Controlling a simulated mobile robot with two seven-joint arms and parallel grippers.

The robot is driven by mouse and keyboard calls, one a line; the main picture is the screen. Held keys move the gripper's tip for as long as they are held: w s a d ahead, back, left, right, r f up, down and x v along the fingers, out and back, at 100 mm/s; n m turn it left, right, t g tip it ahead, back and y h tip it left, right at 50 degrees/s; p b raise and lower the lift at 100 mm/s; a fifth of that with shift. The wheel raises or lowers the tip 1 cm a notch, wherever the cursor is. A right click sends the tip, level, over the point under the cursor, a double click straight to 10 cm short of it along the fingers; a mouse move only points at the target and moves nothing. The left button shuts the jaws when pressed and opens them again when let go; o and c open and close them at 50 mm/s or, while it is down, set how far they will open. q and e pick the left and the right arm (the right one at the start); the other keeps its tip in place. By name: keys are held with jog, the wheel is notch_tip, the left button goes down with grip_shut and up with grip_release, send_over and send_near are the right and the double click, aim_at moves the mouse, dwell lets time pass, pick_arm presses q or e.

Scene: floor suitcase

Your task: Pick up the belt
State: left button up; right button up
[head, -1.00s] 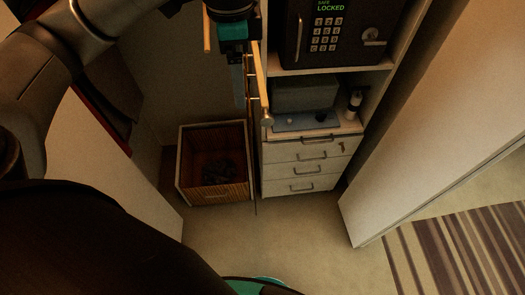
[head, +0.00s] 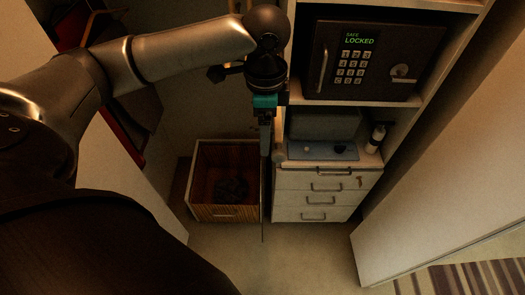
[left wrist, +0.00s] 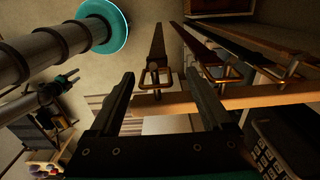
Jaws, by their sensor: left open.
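In the left wrist view, several belts with metal buckles hang from a wooden rail (left wrist: 240,99). The nearest belt (left wrist: 157,45) has a brown strap, and its buckle (left wrist: 153,74) lies between my left gripper's fingers as pictured. My left gripper (left wrist: 162,85) is open, and no contact with the belt shows. In the head view my left gripper (head: 266,132) points down in front of the closet's left part, beside the shelf unit. There the arm and gripper hide most of the rail and belts.
A safe (head: 372,62) reading LOCKED sits on the shelf at right, above a grey box (head: 322,122) and white drawers (head: 318,197). A wooden bin (head: 226,213) with dark contents stands on the floor. White doors (head: 440,190) flank the opening.

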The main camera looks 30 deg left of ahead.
pick_arm(q)
jog(key=f, duration=0.4)
jog(key=shift+s+a, duration=0.1)
jog(key=shift+s, duration=0.3)
jog(key=shift+w+f, duration=0.1)
jog(key=shift+f, duration=0.3)
grip_shut()
